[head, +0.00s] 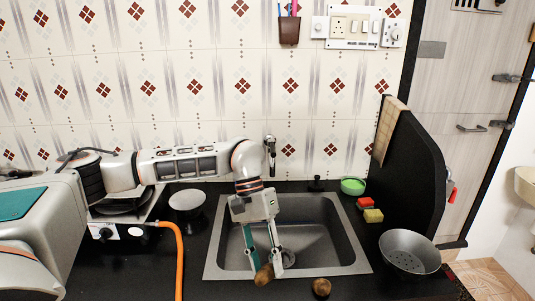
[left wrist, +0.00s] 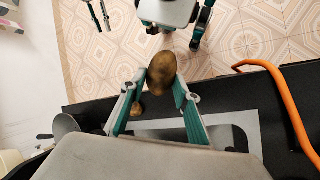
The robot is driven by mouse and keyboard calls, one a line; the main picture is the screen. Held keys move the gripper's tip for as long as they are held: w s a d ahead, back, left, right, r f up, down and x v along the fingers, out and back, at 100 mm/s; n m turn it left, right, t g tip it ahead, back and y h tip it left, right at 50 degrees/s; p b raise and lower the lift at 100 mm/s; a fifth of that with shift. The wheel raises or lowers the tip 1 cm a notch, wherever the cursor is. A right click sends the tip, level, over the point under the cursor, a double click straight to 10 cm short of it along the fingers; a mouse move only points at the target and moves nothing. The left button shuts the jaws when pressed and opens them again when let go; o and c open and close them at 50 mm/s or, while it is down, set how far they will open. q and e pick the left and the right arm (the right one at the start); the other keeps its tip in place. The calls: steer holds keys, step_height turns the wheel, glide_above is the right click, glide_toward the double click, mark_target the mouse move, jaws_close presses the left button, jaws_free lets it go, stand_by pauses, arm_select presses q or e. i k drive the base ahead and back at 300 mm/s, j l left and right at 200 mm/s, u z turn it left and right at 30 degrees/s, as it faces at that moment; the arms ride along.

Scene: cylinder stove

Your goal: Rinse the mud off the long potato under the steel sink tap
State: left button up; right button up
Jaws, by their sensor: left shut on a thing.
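My left gripper (head: 263,266) is shut on a long brown potato (head: 264,275). In the head view it shows over the front rim of the steel sink (head: 345,255). In the left wrist view the potato (left wrist: 162,72) sticks out beyond the fingers, with dark brown patches on its skin. The steel tap (head: 270,150) is at the wall behind the sink, partly hidden by my arm; I cannot see any water. A second, rounder potato (head: 321,288) lies on the counter in front of the sink. My right gripper (left wrist: 98,16) shows at the left wrist view's top, its fingers apart and empty.
An orange hose (head: 179,255) runs from the stove (head: 125,230) at left. A colander (head: 409,251), red and yellow blocks (head: 373,216), a green bowl (head: 353,186) and a black partition (head: 415,165) stand right of the sink.

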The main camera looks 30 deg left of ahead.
mark_target(271, 142)
steer(key=k+u, duration=0.2)
steer(key=u, duration=0.8)
